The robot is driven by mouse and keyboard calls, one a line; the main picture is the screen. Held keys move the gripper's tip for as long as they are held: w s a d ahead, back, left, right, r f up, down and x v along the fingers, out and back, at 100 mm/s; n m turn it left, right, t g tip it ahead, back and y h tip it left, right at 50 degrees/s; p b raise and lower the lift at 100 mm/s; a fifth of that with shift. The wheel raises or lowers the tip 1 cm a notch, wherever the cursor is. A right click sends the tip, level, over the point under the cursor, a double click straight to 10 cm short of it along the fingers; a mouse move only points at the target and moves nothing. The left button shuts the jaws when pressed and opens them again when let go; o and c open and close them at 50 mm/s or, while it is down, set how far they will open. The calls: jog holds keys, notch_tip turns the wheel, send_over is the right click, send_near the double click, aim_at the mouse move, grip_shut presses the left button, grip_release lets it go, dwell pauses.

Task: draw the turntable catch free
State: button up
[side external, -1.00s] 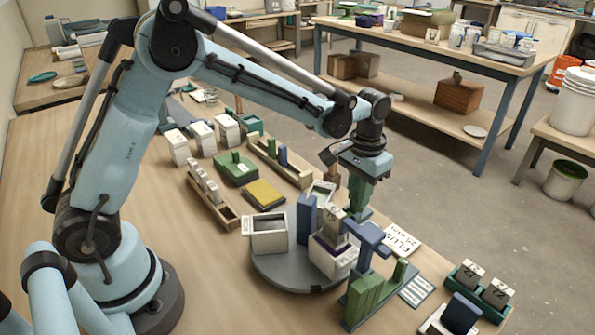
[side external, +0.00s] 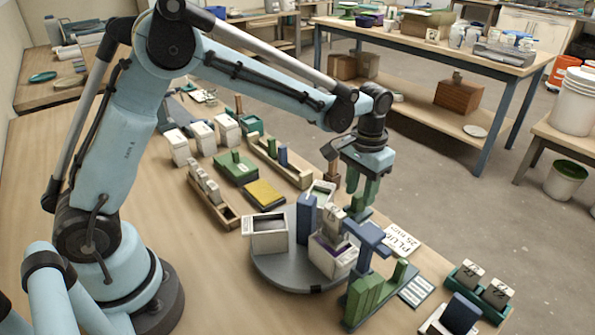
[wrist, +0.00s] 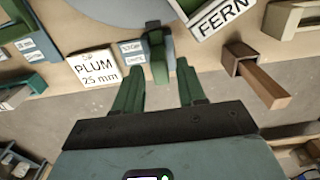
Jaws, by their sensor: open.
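The grey round turntable (side external: 268,272) sits on the bench and carries bins and blocks. Its edge also shows at the top of the wrist view (wrist: 112,10). A small dark green and blue-grey piece (wrist: 158,45), which looks like the catch, stands at the turntable's rim; its lower part is partly visible in the side view (side external: 362,213). My gripper (side external: 360,196) points down above this piece. In the wrist view my gripper's two green fingers (wrist: 157,70) are spread, with the piece ahead between their tips. I see no contact.
A PLUM 25 mm card (wrist: 97,68) lies left of the piece. A FERN bin (wrist: 222,18) is on the right, beside a brown socket with a peg (wrist: 262,82). A blue T-shaped piece (side external: 367,240) and green slotted blocks (side external: 370,295) stand close in front.

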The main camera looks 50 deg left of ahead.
aim_at(358, 194)
jog(key=shift+r, duration=3.05)
jog(key=shift+s+a+r, duration=0.1)
jog(key=shift+s+r, duration=0.05)
jog(key=shift+r, duration=0.05)
jog(key=s+a+r+t, duration=0.1)
jog(key=s+a+t, duration=0.2)
jog(key=s, duration=0.5)
jog(key=s+a+r+t, duration=0.1)
jog(key=s+a+t, duration=0.2)
jog(key=s, duration=0.5)
jog(key=shift+s+a+t, duration=0.25)
jog(key=shift+a+t, duration=0.15)
jog(key=shift+t, duration=0.2)
jog(key=shift+r, duration=0.1)
